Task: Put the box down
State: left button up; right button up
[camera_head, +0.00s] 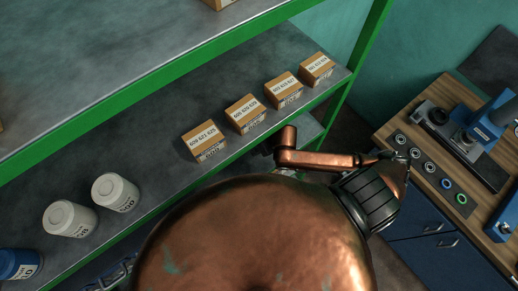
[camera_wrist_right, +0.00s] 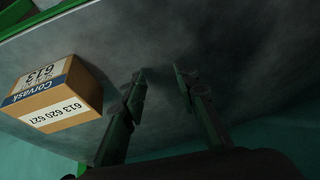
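A brown cardboard box (camera_wrist_right: 58,96) with white labels reading 613 and a blue Corvask band shows in the right wrist view, on a dark grey shelf surface (camera_wrist_right: 240,50). My right gripper (camera_wrist_right: 160,75) is open, with nothing between its fingers, and the box is apart from it to the left. In the head view, several similar boxes stand in a row on the grey shelf; the far right one is a small box (camera_head: 315,69). Which of them the wrist view shows is hard to tell. My right gripper is not clear in the head view. My left gripper is not in view.
The shelf has green edges (camera_head: 150,187). Two white tubs (camera_head: 115,192) and a blue tub (camera_head: 18,264) stand at its left. A workbench (camera_head: 411,120) with a blue machine and several rings is at the right. Bare shelf lies left of the boxes.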

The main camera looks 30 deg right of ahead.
grip_shut()
dwell(0.5)
